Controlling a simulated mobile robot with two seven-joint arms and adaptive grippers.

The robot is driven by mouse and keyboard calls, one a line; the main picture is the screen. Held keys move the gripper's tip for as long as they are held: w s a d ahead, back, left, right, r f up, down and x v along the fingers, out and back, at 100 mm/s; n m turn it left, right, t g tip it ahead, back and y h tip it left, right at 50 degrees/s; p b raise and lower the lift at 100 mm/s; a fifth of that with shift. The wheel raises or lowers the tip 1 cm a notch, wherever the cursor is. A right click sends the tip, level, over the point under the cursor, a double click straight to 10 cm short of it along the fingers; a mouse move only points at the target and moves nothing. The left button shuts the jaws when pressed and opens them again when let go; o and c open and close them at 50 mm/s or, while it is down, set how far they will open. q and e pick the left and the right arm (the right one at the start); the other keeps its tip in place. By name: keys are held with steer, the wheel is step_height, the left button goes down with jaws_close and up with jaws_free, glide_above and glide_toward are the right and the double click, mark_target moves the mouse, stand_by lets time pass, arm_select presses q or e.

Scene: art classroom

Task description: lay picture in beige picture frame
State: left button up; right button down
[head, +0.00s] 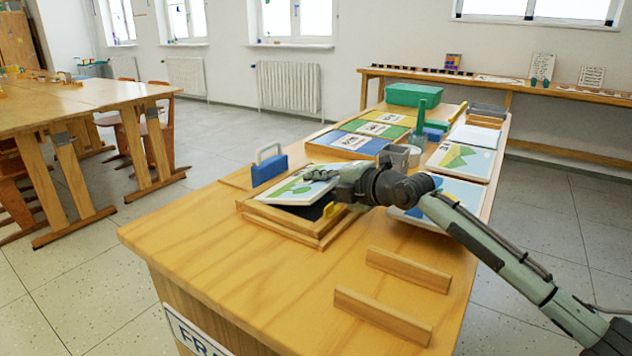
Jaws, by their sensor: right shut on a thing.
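The beige picture frame (282,223) lies on the wooden table, with a dark inner bed partly showing. A picture (288,191) with green and light shapes is tilted over the frame, its left part above the frame's far left side. My right gripper (328,178) is shut on the picture at its far right edge, reaching in from the right. The gripper and arm hide part of the frame's right side. Whether the picture touches the frame is hard to tell. My left gripper is not in view.
A blue block with a grey handle (269,167) stands just behind the frame. Two wooden strips (408,269) lie at the front right. Other pictures (461,160), a grey cup (397,156) and a green box (413,94) stand farther back. The table's front left is clear.

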steer(key=c, duration=1.6)
jaws_free()
steer(key=shift+d, duration=0.1)
steer(key=v, duration=1.2)
steer(key=shift+s, duration=0.1)
